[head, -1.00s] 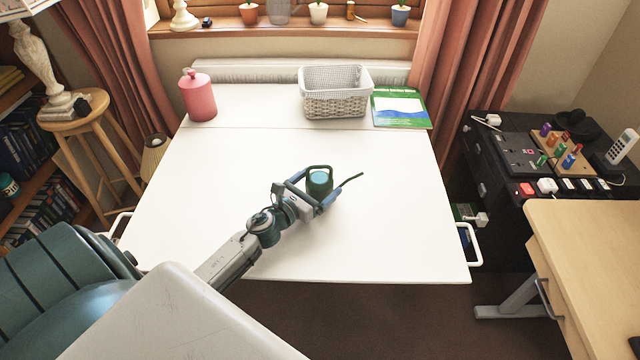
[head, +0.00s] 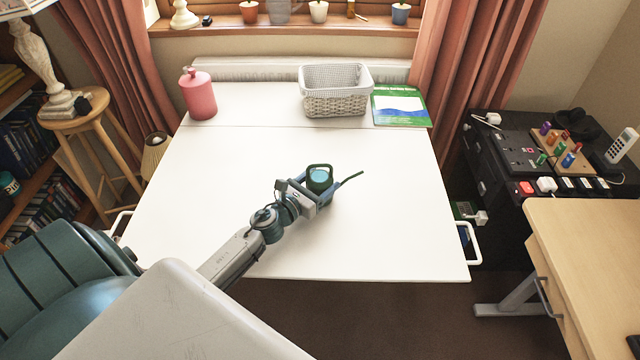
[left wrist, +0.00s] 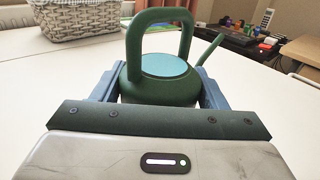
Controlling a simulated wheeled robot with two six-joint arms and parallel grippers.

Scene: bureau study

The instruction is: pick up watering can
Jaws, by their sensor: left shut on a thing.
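The watering can (head: 320,178) is dark green with a loop handle, a light blue top and a thin spout pointing right. It is upright at the middle of the white desk (head: 210,200). My left gripper (head: 322,192) is shut on the can's body, with one finger on each side. In the left wrist view the can (left wrist: 160,88) fills the space between the blue fingers. I cannot tell whether its base touches the desk. My right gripper is not in view.
A white woven basket (head: 335,104), a green-and-blue book (head: 400,108) and a pink canister (head: 198,98) stand along the back of the desk. A black cabinet with small items (head: 500,150) is at the right. The desk around the can is clear.

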